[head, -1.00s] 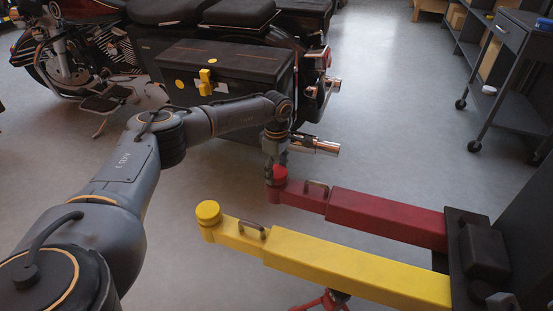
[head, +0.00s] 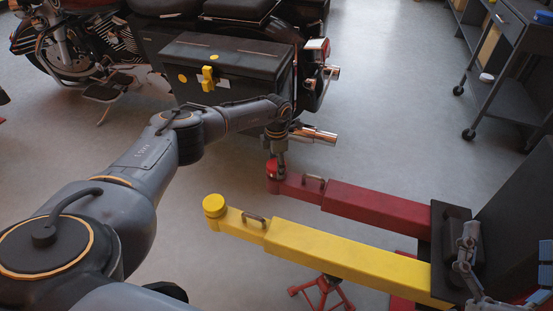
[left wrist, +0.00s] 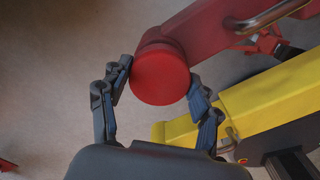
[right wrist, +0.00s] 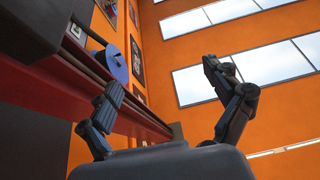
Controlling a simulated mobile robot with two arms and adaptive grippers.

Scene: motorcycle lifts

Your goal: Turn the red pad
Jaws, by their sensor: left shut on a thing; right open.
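The round red pad (head: 271,168) sits at the free end of the red lift arm (head: 375,210). My left gripper (head: 279,160) reaches down onto it from above. In the left wrist view the red pad (left wrist: 160,76) is between the two fingers of my left gripper (left wrist: 160,74), which is shut on its sides. Its flat top faces the camera. My right gripper (head: 508,243) is at the lower right of the head view, beside the dark lift base. In the right wrist view, my right gripper (right wrist: 168,78) is open and empty, fingers apart.
A yellow lift arm (head: 340,262) with its own yellow pad (head: 214,205) lies just in front of the red arm. A motorcycle with a black case (head: 225,68) and chrome exhaust (head: 315,134) stands behind. A dark cart (head: 510,75) is at the upper right.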

